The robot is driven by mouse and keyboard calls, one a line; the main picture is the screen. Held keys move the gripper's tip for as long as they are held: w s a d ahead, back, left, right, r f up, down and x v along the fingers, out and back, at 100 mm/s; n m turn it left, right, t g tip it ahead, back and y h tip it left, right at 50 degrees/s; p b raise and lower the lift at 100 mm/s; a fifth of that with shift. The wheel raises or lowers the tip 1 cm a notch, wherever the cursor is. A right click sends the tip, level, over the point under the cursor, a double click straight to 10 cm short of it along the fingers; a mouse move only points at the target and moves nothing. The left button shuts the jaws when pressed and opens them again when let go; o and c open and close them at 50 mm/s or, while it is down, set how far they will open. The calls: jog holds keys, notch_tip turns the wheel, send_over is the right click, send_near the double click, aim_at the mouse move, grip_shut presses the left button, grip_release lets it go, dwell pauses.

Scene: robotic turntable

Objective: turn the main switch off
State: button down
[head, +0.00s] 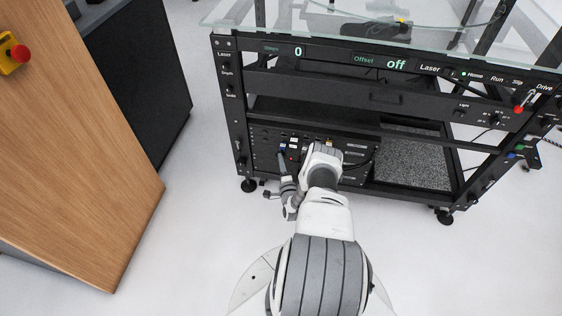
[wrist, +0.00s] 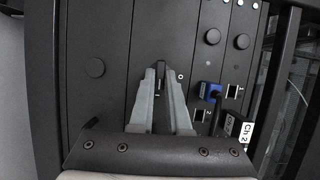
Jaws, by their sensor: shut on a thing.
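My gripper (wrist: 161,76) points at a black panel (wrist: 158,28). In the head view my gripper (head: 281,156) reaches into the lower left of the black rack. Its two grey fingers come together at the tips on a small dark piece that stands out from the panel. This piece looks like the main switch (wrist: 161,68); the fingertips cover most of it, and I cannot tell its position. In the head view the switch is hidden.
A blue plug (wrist: 209,91) and a cable tagged "Ch 2" (wrist: 246,133) sit right of my fingers. The rack (head: 230,110) has a glass top (head: 300,18). A wooden cabinet (head: 80,150) stands left.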

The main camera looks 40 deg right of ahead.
jog(key=shift+r+n, duration=0.1)
jog(key=shift+n, duration=0.2)
jog(key=shift+w+a+r+n+g+h+p, duration=0.15)
jog(key=shift+n+g+h, duration=0.2)
jog(key=shift+n+g, duration=1.3)
jog(key=shift+w+a+r+n+g+h+p, duration=0.1)
jog(key=shift+n+g+h, duration=0.4)
jog(key=shift+n, duration=2.05)
jog(key=shift+w+a+r+n+g+h+p, duration=0.2)
jog(key=shift+n+g, duration=1.05)
jog(key=shift+n, duration=0.85)
jog(key=shift+d, duration=0.15)
jog(key=c, duration=0.9)
grip_release()
jog(key=shift+f, duration=0.1)
jog(key=shift+s, duration=0.15)
